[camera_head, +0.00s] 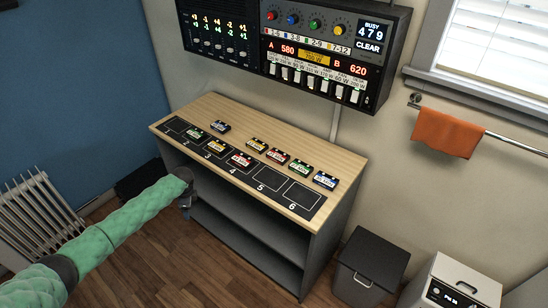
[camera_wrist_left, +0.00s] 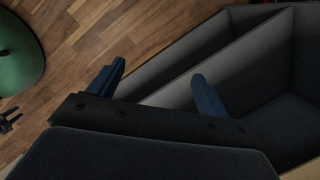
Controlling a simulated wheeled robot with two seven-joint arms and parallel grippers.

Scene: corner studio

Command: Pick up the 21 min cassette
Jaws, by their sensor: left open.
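Several small cassettes lie on the wooden table top (camera_head: 215,104). At the back are a dark blue one (camera_head: 221,126), a yellow one (camera_head: 257,144), a red one (camera_head: 277,155), a green one (camera_head: 299,166) and a blue one (camera_head: 325,180). A green cassette (camera_head: 194,132) and a red cassette (camera_head: 241,160) lie in the numbered slots. Their minute labels are too small to read, so I cannot tell which is 21 min. My left gripper (camera_head: 186,204) is in front of the table, below its top. In the left wrist view it (camera_wrist_left: 156,86) is open and empty.
The dark slot strip (camera_head: 270,181) runs along the table's front edge. Open shelves (camera_head: 235,210) lie below. A control panel (camera_head: 318,55) hangs above the table. A dark bin (camera_head: 368,262) stands to the right, a radiator (camera_head: 40,205) to the left.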

